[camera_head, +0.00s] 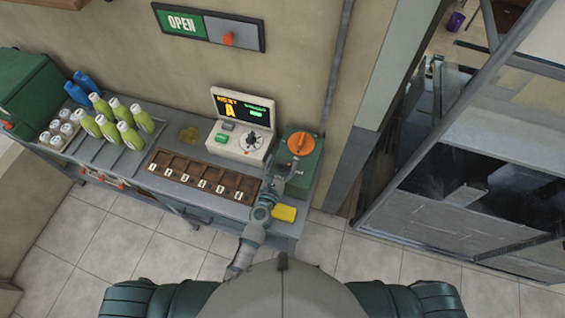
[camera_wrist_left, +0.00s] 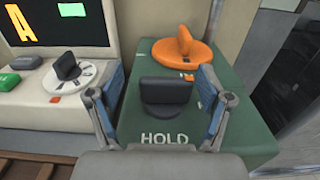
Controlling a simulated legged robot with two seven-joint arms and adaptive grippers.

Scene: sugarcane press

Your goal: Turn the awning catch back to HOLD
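The awning catch appears to be the black knob (camera_wrist_left: 165,93) on the green box, which also shows in the head view (camera_head: 311,160). Its raised grip runs left to right in the left wrist view, on a round black base. The white word HOLD (camera_wrist_left: 168,139) is on the box just in front of it. My left gripper (camera_wrist_left: 163,105) is open, with one blue-padded finger on each side of the knob and a visible gap at both sides. It also shows over the box's front in the head view (camera_head: 284,178). My right gripper is out of view.
An orange dial (camera_head: 302,143) sits behind the knob on the box. A white console (camera_head: 235,146) with screen and black knob stands left. A yellow block (camera_head: 284,213) lies at the counter's front edge. A compartmented wooden tray (camera_head: 200,180) and bottles are further left.

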